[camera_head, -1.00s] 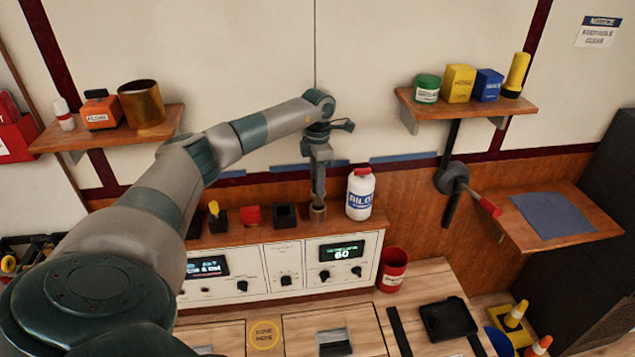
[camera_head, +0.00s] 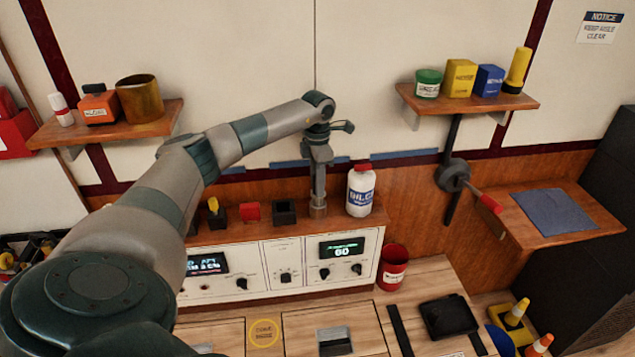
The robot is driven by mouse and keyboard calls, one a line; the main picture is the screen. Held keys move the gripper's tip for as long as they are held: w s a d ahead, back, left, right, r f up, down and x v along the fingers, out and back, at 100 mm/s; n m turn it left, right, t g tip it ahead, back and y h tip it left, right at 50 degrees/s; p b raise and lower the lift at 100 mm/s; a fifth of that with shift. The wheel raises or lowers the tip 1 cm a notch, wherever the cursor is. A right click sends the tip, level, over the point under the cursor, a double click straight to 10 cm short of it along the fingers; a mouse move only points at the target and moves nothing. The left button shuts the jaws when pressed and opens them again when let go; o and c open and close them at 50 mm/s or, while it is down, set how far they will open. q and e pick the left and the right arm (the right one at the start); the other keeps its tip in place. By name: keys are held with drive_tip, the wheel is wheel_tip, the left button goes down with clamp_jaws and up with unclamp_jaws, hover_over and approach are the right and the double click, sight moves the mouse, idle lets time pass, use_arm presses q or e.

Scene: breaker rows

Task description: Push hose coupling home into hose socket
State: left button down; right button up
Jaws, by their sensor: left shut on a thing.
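My left gripper (camera_head: 318,194) points straight down at the back of the panel's wooden top ledge. It is shut on a small grey-brown cylinder, which looks like the hose coupling (camera_head: 318,210). The coupling is upright, with its lower end at the ledge; I cannot tell how deep it sits. The hose socket is not clearly visible and may be hidden under the coupling. A black square open-topped block (camera_head: 284,212) stands just left of the coupling. My right gripper is not in view.
A white bottle (camera_head: 360,189) with a red cap stands close right of the gripper. A red block (camera_head: 250,212) and a yellow-handled black block (camera_head: 216,214) stand to the left. A red cup (camera_head: 392,267) is on the bench. A wall lever (camera_head: 455,176) is farther right.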

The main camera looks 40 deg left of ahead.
use_arm(q)
drive_tip(key=shift+f+b, duration=1.1)
drive_tip(key=shift+f, duration=0.65)
drive_tip(key=c, duration=1.3)
unclamp_jaws()
drive_tip(key=shift+c, duration=0.2)
drive_tip(key=shift+r, duration=0.1)
drive_tip(key=shift+r, duration=0.55)
wheel_tip(320, 180, up, 16)
drive_tip(key=b, duration=0.4)
drive_tip(key=shift+b, duration=0.35)
drive_tip(key=shift+r, duration=0.1)
